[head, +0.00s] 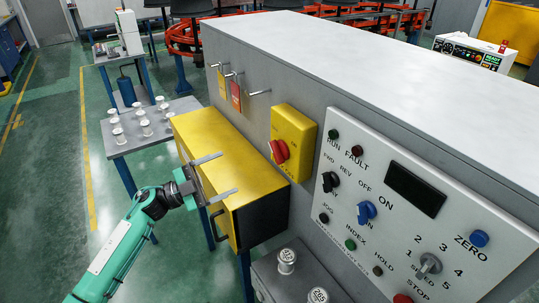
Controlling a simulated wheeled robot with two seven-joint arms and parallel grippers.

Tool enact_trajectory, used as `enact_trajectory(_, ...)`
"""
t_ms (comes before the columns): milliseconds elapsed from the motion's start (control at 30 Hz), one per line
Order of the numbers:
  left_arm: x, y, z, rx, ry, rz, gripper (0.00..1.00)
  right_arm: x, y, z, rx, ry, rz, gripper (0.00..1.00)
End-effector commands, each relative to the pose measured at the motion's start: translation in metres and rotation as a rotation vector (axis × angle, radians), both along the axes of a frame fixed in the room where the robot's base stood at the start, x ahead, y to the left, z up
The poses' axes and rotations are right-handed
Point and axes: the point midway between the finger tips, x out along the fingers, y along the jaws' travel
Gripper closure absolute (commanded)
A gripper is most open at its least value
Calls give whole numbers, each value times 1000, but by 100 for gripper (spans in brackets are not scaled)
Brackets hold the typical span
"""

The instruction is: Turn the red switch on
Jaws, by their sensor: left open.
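The red switch (279,151) is a rotary knob on a yellow box (295,135) fixed to the front of the grey cabinet. Its exact turn position is too small to tell. My left gripper (214,175) is at the end of the green arm from the lower left. Its two fingers are spread and empty, pointing right, in front of the yellow case below and left of the switch in the picture. It appears apart from the switch. My right gripper is not in view.
A white control panel (470,240) with knobs and buttons is right of the switch. The yellow case (215,140) juts out below it. A small table (125,145) holds several white spindles. Two weights (287,258) stand on a grey stand. Green floor is open at left.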

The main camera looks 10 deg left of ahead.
Motion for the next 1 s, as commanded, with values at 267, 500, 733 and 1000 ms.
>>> enact_trajectory(267, 16, -31, 15, 0, 0, -11, 20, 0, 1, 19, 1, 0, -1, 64)
enact_trajectory(500, 40, -75, 29, 0, 0, -10, 20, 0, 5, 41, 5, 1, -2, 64)
enact_trajectory(733, 57, -105, 36, 1, 0, -8, 20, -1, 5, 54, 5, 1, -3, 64)
enact_trajectory(1000, 63, -116, 37, 4, 1, -8, 20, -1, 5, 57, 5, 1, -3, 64)
